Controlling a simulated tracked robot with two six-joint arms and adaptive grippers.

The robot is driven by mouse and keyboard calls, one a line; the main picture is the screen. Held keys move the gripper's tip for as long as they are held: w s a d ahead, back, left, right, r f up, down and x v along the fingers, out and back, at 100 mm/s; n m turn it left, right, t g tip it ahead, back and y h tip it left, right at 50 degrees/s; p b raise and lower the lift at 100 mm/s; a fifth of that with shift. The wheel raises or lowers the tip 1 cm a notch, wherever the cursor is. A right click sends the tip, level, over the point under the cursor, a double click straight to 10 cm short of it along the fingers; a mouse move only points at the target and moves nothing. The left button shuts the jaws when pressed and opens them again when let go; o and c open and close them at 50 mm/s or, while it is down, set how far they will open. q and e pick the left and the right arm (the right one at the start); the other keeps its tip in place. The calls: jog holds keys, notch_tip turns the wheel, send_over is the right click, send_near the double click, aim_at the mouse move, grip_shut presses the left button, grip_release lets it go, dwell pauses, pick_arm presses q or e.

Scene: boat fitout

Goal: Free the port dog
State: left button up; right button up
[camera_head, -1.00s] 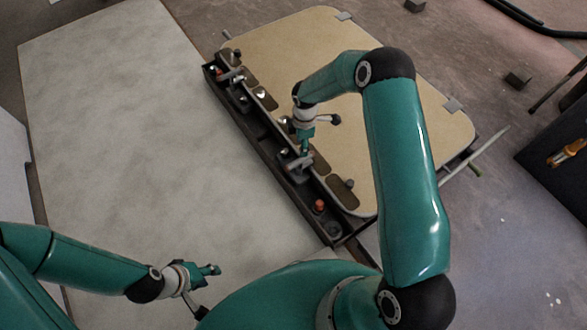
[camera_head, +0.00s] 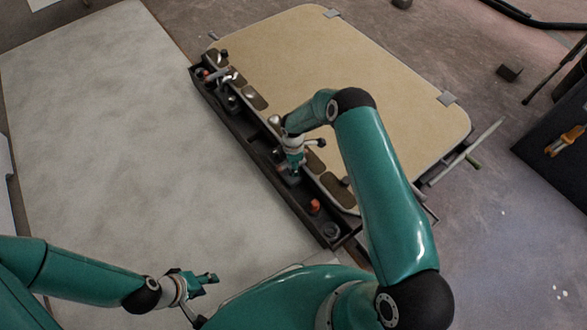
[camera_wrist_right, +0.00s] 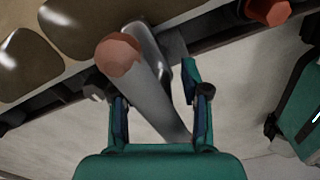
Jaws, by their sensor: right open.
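A beige hatch panel (camera_head: 350,75) lies in a dark frame (camera_head: 250,150) with dogs and fittings along its near left edge. One dog (camera_head: 222,76) is at the far left end. Another dog, a grey lever with a reddish round end (camera_wrist_right: 118,55), is in the right wrist view. My right gripper (camera_head: 294,172) is over the frame. In the wrist view its open fingers (camera_wrist_right: 155,92) stand on either side of the lever, with no clear contact. I cannot tell which dog is port. My left gripper (camera_head: 208,279) is low at the left, away from the hatch; its jaw state is unclear.
An orange-red fitting (camera_head: 314,205) sits near the frame's front end, beside my right gripper. A dark box with an orange tool (camera_head: 563,141) stands far right. The pale board (camera_head: 110,130) at left is clear.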

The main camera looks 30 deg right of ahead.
jog(key=shift+f, duration=0.8)
jog(key=shift+c, duration=0.3)
